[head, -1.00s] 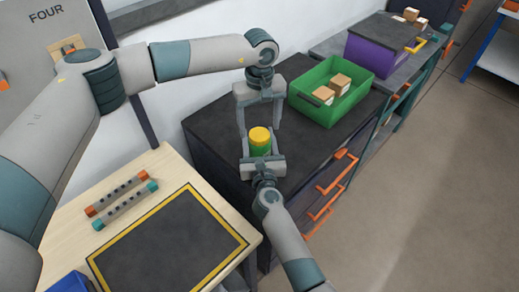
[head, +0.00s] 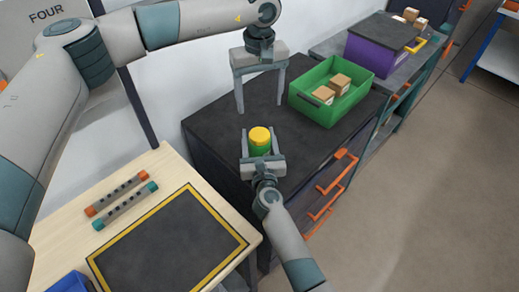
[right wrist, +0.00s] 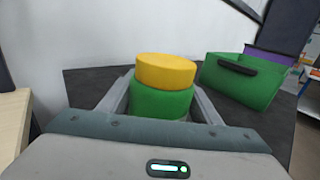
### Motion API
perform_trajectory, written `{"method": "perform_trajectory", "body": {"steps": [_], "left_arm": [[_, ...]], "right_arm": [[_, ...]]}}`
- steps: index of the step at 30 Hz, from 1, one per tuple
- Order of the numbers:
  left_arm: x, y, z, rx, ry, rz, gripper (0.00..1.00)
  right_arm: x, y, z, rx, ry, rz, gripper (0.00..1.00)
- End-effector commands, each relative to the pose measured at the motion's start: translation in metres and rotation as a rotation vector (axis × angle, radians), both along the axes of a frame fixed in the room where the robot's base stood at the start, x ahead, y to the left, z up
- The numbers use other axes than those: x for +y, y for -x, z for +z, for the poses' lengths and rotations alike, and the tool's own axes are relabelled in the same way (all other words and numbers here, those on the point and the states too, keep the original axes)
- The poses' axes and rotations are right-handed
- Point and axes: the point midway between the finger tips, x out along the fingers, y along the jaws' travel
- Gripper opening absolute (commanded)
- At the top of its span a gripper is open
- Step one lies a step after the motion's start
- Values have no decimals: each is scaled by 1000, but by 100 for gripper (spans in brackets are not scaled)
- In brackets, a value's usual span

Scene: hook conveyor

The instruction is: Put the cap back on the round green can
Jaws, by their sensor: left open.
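The round green can (head: 260,149) stands upright on the dark bench top. The yellow cap (head: 260,136) sits on top of it and looks level. In the right wrist view the cap (right wrist: 166,71) covers the top of the can (right wrist: 161,103), with no clear gap between them. My right gripper (head: 260,139) has one finger on each side of the can and appears shut on it, below the cap. My left gripper (head: 260,108) is open and empty, raised above and behind the can, fingers pointing down, clear of the cap.
A green bin (head: 331,92) with small boxes stands behind and right of the can. A purple box (head: 377,50) with a dark lid is farther back. A wooden table (head: 150,180) at the front left holds two bars and a yellow-edged dark mat. Orange drawer handles (head: 337,170) stick out at right.

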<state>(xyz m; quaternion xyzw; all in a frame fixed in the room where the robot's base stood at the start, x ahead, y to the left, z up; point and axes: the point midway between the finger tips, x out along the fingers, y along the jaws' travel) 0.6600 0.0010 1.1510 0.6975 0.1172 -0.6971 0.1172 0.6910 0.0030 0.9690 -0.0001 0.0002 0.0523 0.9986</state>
Motion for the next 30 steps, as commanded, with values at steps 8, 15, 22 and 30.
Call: {"method": "perform_trajectory", "body": {"steps": [8,15,22,30], "left_arm": [[0,0,0,0,0,0,70],[0,0,0,0,0,0,70],[0,0,-1,0,0,0,70],[0,0,-6,0,0,0,70]], "right_arm": [[0,0,0,0,0,0,76],[0,4,0,0,0,0,76],[-3,25,-1,1,0,0,76],[-8,74,-3,2,-1,0,76]]}}
